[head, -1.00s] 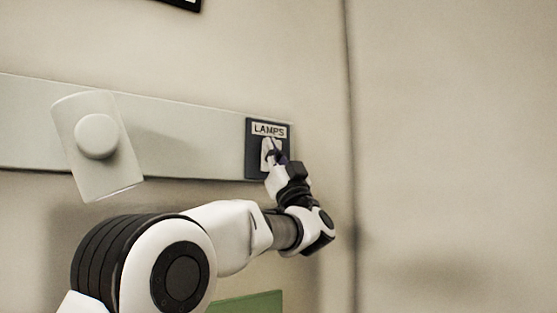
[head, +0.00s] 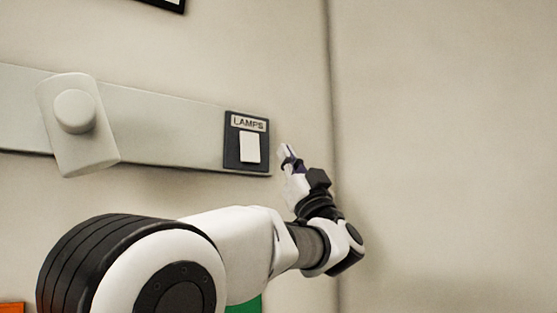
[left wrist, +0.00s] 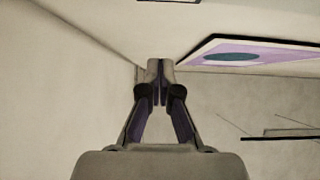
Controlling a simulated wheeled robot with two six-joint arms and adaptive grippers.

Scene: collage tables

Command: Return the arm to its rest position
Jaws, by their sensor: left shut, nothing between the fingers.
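My left arm comes in from the lower left in the head view. My left gripper (head: 287,152) is raised beside the wall, just right of the LAMPS switch plate, and a gap of wall shows between them. Its fingers are shut with nothing between them; the closed fingertips also show in the left wrist view (left wrist: 160,72). The LAMPS switch (head: 249,147) is a white rocker on a dark plate and is fully in sight. My right gripper is in neither view.
A pale rail (head: 170,135) runs along the wall, with a tilted plate and round knob (head: 75,111) at its left. A wall corner stands right of my gripper. A purple picture with a dark oval (left wrist: 235,56) shows in the left wrist view. Green and orange pieces show low down.

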